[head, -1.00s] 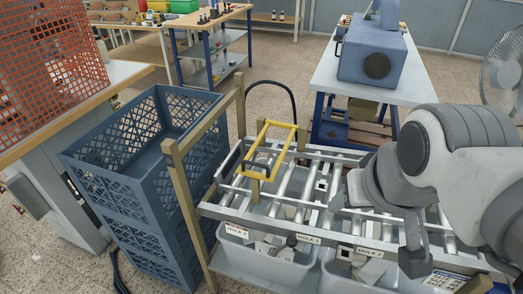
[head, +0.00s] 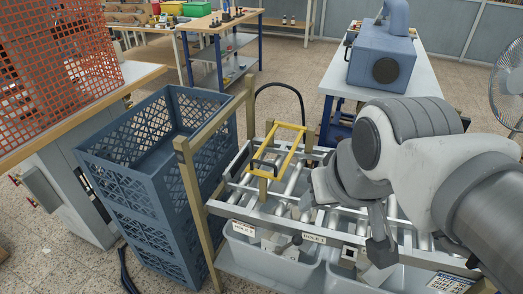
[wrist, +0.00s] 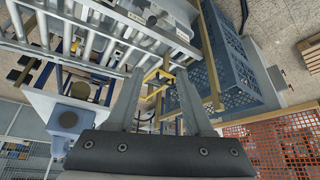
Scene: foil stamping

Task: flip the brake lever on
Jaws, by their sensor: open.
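A small lever with a dark knob (head: 296,240) sticks out from the front rail of the roller rack, between two hole labels. I take it for the brake lever; it looks tilted, but I cannot tell its setting. My gripper (head: 347,226) is open and empty above the rack's front, to the right of the lever and apart from it. In the wrist view the two fingers of my gripper (wrist: 159,75) stand apart, with the yellow frame (wrist: 155,88) seen beyond and between them. The yellow frame (head: 291,142) also stands on the rack in the head view.
The roller rack's grey front rail (head: 345,243) runs above grey bins (head: 262,262). A wooden post (head: 190,200) and a blue crate (head: 125,190) stand to the left. A blue machine (head: 383,62) sits on a table behind.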

